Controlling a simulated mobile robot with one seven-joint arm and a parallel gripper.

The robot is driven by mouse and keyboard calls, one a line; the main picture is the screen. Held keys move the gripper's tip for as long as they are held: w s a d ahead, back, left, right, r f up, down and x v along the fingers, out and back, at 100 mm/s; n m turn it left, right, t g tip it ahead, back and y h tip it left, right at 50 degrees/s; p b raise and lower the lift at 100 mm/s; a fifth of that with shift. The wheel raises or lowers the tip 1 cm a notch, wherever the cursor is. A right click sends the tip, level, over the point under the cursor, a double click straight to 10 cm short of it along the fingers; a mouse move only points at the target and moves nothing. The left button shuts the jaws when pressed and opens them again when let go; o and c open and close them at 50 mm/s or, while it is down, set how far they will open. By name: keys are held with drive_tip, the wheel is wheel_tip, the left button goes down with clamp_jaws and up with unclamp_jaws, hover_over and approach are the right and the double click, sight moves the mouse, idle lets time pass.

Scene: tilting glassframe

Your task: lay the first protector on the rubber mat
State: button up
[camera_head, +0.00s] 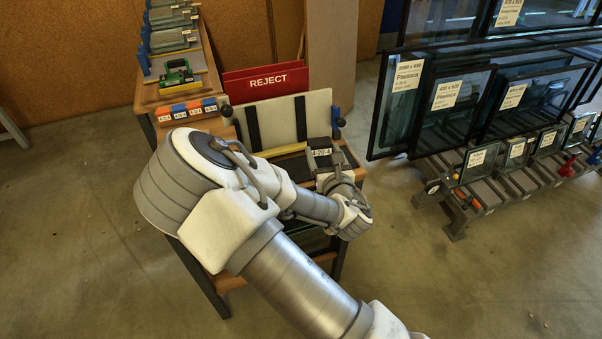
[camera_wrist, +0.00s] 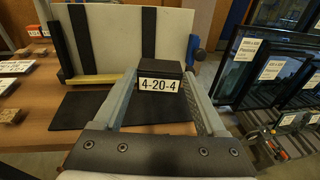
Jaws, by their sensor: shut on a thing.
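The first protector is a small dark block with a white label reading 4-20-4 (camera_wrist: 160,84). It also shows in the head view (camera_head: 321,152). My gripper (camera_wrist: 163,76) is shut on it, with a grey finger at each side. The black rubber mat (camera_wrist: 82,110) lies flat on the wooden bench, below and left of the protector in the wrist view. In the head view a dark strip of the mat (camera_head: 290,166) shows beside my wrist. The protector appears over the mat's right part. I cannot tell whether it touches the mat, as its underside is hidden.
A pale backboard (camera_head: 285,118) with two black strips stands behind the mat, with a yellow strip (camera_wrist: 97,79) at its foot. A red REJECT box (camera_head: 266,82) is behind it. Small labelled blocks (camera_head: 187,110) sit at left. Glass panes (camera_head: 445,105) stand at right.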

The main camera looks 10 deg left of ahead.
drive_tip(key=s+a+r+n+y+b, duration=0.1)
drive_tip(key=s+a+r+n+y, duration=0.15)
drive_tip(key=a, duration=0.75)
drive_tip(key=shift+m+y, duration=0.25)
wheel_tip(320, 180, down, 6)
drive_tip(key=shift+f+b, duration=0.15)
drive_tip(key=shift+b, duration=0.5)
drive_tip(key=shift+f+b, duration=0.35)
drive_tip(key=shift+f, duration=1.65)
drive_tip(key=shift+f, duration=0.1)
drive_tip(key=shift+f, duration=0.15)
drive_tip(key=o, duration=1.2)
drive_tip(key=shift+o, duration=0.2)
